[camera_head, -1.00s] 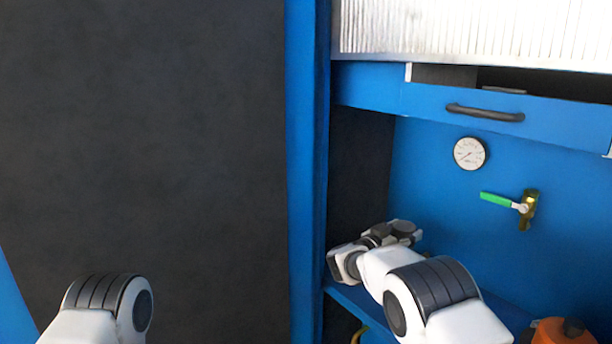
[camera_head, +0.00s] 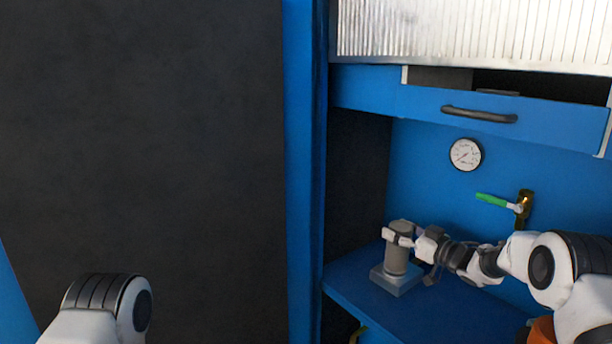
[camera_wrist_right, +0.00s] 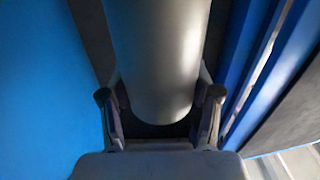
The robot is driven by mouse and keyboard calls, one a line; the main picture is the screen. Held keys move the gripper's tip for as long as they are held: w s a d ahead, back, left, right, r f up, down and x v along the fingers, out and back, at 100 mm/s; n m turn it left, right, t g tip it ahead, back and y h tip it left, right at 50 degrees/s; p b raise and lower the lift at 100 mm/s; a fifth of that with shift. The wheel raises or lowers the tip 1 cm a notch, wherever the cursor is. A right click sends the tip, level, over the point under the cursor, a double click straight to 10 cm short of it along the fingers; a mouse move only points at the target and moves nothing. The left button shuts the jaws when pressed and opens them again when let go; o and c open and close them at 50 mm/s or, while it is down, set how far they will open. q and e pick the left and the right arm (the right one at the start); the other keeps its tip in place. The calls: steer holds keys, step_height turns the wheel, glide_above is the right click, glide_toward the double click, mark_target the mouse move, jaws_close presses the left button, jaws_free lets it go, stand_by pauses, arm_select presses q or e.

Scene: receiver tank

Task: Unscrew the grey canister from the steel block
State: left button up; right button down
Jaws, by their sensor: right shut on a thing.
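The grey canister (camera_head: 396,260) stands upright on the steel block (camera_head: 391,280), which rests on the blue shelf at the right in the head view. My right gripper (camera_head: 398,238) reaches in from the right and is shut on the canister's upper part. In the right wrist view the canister (camera_wrist_right: 160,60) fills the middle, with a finger of my right gripper (camera_wrist_right: 160,108) on each side of it. The block cannot be made out in the wrist view. My left gripper is out of the head view; only part of my left arm shows at lower left.
The blue shelf (camera_head: 450,312) has free room in front of the block. A dial gauge (camera_head: 465,155) and a green-handled valve (camera_head: 505,202) are on the back wall. A drawer with a dark handle (camera_head: 480,114) is above. An orange object (camera_head: 541,331) stands at lower right, partly hidden.

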steer(key=shift+w+d+r+n+g+y, duration=0.25)
steer(key=shift+d+r+n+g+y, duration=0.05)
steer(key=shift+d+r+n, duration=0.15)
steer(key=shift+r, duration=0.15)
steer(key=shift+c, duration=1.2)
jaws_free()
steer(key=shift+w, duration=0.15)
steer(key=shift+o, duration=0.4)
steer(key=shift+w+d+f, duration=0.1)
steer(key=shift+d+f, duration=0.2)
steer(key=shift+f, duration=0.05)
steer(key=shift+a, duration=0.1)
steer(key=shift+a+f, duration=0.25)
steer(key=shift+f, duration=0.05)
steer(key=shift+m, duration=0.25)
